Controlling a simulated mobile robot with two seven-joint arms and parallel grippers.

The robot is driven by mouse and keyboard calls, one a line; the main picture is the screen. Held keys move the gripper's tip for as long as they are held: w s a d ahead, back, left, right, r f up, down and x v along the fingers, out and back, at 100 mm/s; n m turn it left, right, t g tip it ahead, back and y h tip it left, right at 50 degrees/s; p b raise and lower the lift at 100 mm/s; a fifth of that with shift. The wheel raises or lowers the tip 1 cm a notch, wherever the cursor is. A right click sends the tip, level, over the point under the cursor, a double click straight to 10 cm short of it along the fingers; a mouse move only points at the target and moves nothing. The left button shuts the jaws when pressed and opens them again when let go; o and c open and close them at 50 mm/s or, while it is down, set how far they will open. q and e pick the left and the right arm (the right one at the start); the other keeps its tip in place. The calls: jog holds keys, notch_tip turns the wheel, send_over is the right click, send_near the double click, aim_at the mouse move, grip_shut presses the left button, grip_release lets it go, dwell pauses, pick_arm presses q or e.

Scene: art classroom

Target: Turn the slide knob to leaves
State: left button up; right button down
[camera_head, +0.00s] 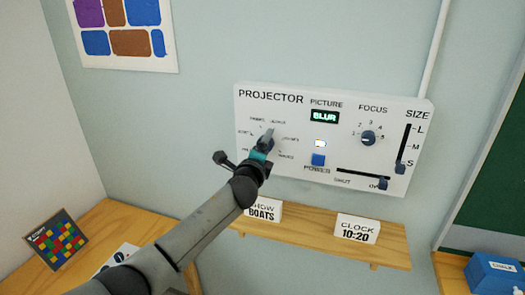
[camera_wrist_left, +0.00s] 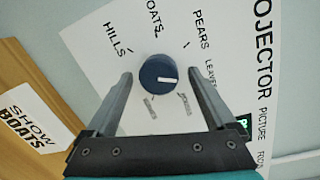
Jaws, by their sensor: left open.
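The slide knob (camera_wrist_left: 158,74) is a round dark blue dial on the white projector panel (camera_head: 290,105). Its white line points right in the left wrist view, toward the LEAVES label (camera_wrist_left: 210,76), which the right finger partly covers. HILLS, BOATS and PEARS are printed around the knob's upper side. Other labels below are faint. My left gripper (camera_wrist_left: 160,77) is open, with one finger on each side of the knob; I cannot tell whether they touch it. In the head view my left gripper (camera_head: 265,142) hides most of the knob. My right gripper is not in view.
The panel also has a focus knob (camera_head: 368,138), a blue power button (camera_head: 318,159), a size slider (camera_head: 400,168), a shutter slider (camera_head: 383,184) and a display reading BLUR (camera_head: 324,117).

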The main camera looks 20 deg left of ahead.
pick_arm(q)
jog(key=shift+s, duration=0.15)
jog(key=s, duration=1.5)
jog(key=shift+d+r+b, duration=0.3)
jog(key=shift+d+r, duration=0.1)
jog(key=s+a+f+n+g+b, duration=0.2)
jog(key=s+f+n+g+b, duration=0.15)
jog(key=f, duration=1.35)
jog(key=s+a+f+n+g+b, duration=0.1)
jog(key=s+f+n+g+b, duration=0.3)
jog(key=f, duration=1.3)
jog(key=s+a+f+n+g+b, duration=0.2)
jog(key=s+f+b, duration=0.25)
jog(key=f, duration=1.25)
jog(key=s+d+f+n+g+b, duration=0.1)
jog(key=s+f+n+g+b, duration=0.35)
jog(key=s+f, duration=1.35)
jog(key=s+d+f+n+b, duration=0.1)
jog(key=s+f, duration=0.1)
jog(key=s, duration=0.4)
jog(key=s+d+f+n+g+b, duration=0.1)
jog(key=s+f, duration=0.2)
jog(key=s, duration=0.3)
jog(key=s+d+f+n+g+h+b, duration=0.1)
jog(key=s+f+n, duration=0.1)
jog(key=s, duration=0.4)
jog(key=shift+d+f, duration=0.15)
jog(key=shift+f, duration=0.3)
